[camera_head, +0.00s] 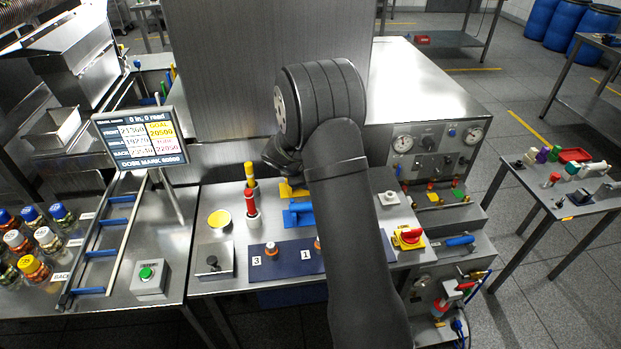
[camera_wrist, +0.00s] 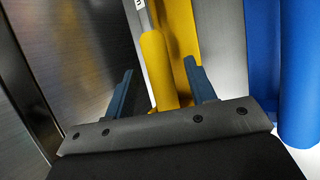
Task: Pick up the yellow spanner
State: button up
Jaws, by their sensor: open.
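My gripper (camera_wrist: 160,88) is open. In the wrist view its two blue-grey fingers stand on either side of the yellow handle, with gaps on both sides. In the head view my arm hides the fingers.
A yellow plate (camera_wrist: 183,45) stands close behind the handle. A blue cylinder (camera_wrist: 299,75) is to the right, matching a blue piece (camera_head: 297,214) in the head view. A metal wall (camera_head: 225,70) rises behind.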

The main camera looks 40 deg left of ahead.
jog(key=shift+c, duration=0.4)
grip_shut()
jog(key=shift+r, duration=0.15)
notch_tip(320, 180, up, 4)
jog(key=shift+r, duration=0.2)
jog(key=w+d+r, duration=0.3)
jog(key=d+r, duration=0.3)
jog(key=d, duration=0.5)
jog(key=shift+d+r, duration=0.15)
jog(key=shift+r, duration=0.05)
jog(key=c, duration=0.6)
grip_release()
grip_shut()
